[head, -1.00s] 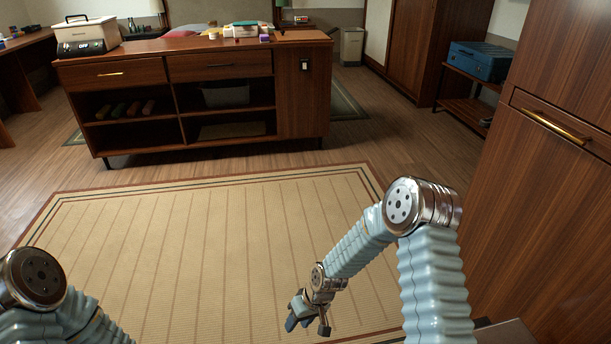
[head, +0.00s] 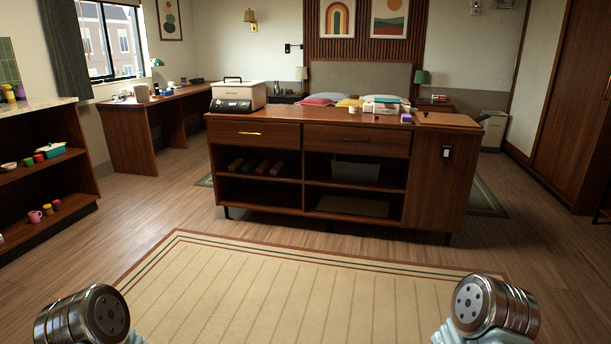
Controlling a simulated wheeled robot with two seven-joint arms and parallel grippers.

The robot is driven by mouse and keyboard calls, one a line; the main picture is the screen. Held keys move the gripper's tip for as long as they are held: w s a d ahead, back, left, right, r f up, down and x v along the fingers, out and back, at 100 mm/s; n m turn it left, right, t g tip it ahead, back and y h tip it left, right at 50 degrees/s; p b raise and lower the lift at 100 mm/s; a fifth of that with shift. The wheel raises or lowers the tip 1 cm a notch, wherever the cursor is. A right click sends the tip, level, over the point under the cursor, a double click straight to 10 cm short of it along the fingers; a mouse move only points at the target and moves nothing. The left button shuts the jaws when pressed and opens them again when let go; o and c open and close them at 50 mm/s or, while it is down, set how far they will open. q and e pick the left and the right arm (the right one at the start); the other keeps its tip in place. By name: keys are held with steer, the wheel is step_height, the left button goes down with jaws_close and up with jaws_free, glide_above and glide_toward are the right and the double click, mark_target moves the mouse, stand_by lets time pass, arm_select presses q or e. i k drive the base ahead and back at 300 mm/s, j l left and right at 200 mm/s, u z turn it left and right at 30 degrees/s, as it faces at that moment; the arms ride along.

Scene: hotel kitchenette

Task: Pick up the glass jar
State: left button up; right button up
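I cannot make out a glass jar in the head view; the small things on the island, desk and shelves are too far off to tell. Neither gripper shows. Only rounded joints of my two arms appear at the bottom left and bottom right edges.
A wooden island (head: 428,190) stands ahead, with a cream and black appliance (head: 238,97) and several small items on top. A striped rug (head: 290,295) lies before it. An open shelf unit (head: 50,182) stands left, a desk (head: 128,122) behind it. Wood floor lies between.

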mark_target(354, 108)
steer(key=i, duration=2.65)
